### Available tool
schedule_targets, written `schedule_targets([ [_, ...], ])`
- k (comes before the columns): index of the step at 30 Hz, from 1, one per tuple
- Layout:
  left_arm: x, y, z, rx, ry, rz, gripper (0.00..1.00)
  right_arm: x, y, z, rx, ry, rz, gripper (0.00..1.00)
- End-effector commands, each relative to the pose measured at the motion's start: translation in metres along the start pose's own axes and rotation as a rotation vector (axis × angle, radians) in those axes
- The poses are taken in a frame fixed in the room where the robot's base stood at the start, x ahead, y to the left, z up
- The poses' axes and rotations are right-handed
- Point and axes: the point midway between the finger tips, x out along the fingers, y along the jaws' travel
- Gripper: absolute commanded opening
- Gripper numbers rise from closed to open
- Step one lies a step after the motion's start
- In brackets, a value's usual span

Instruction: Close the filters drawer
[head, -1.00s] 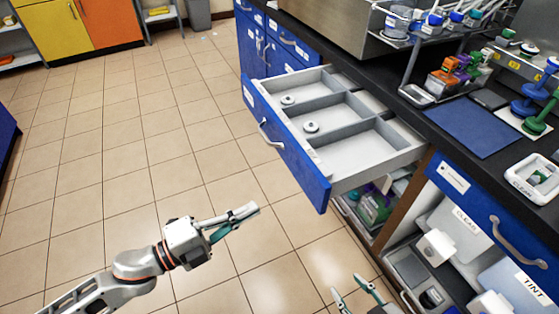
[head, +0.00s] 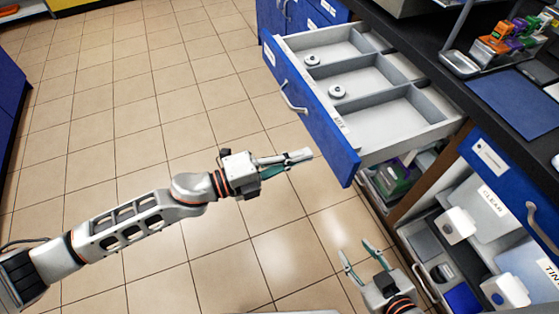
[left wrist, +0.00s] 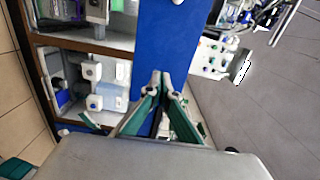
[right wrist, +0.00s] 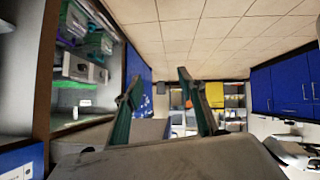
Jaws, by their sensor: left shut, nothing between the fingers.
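The filters drawer (head: 318,118) is pulled out from under the black counter. It has a blue front with a silver handle (head: 292,100) and a grey divided tray holding two small white discs (head: 337,92). My left gripper (head: 308,155) is shut and empty, just in front of the drawer's near end, with a gap to the handle visible in the head view. In the left wrist view, the shut fingertips (left wrist: 160,76) show before a blue panel (left wrist: 165,45). My right gripper (head: 358,254) is open and empty, lower down near the open shelves.
Below the counter to the right are open shelves with bins (head: 458,225) and another blue drawer front (head: 510,180) with a handle. A blue mat (head: 515,105) and a rack lie on the counter (head: 415,45). The tiled floor at left is clear.

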Motion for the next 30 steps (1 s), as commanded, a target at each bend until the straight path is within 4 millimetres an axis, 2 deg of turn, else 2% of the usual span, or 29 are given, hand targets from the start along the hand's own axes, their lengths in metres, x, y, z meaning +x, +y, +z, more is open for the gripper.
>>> schedule_targets([
  [3,0.019,0.001,0.0,-0.001,0.001,0.0,0.0,0.001,-0.001,0.001,0.001,-0.001,-0.003,0.4],
  [9,0.037,0.001,0.0,-0.001,0.0,0.0,0.0,0.003,-0.001,-0.005,0.0,0.011,-0.003,0.4],
  [16,0.04,0.0,0.0,0.0,-0.001,0.0,0.0,0.004,0.001,-0.011,-0.001,0.023,0.0,0.4],
  [30,0.044,-0.001,0.0,0.001,-0.001,-0.001,0.0,0.0,0.0,-0.009,0.001,0.016,-0.002,0.4],
])
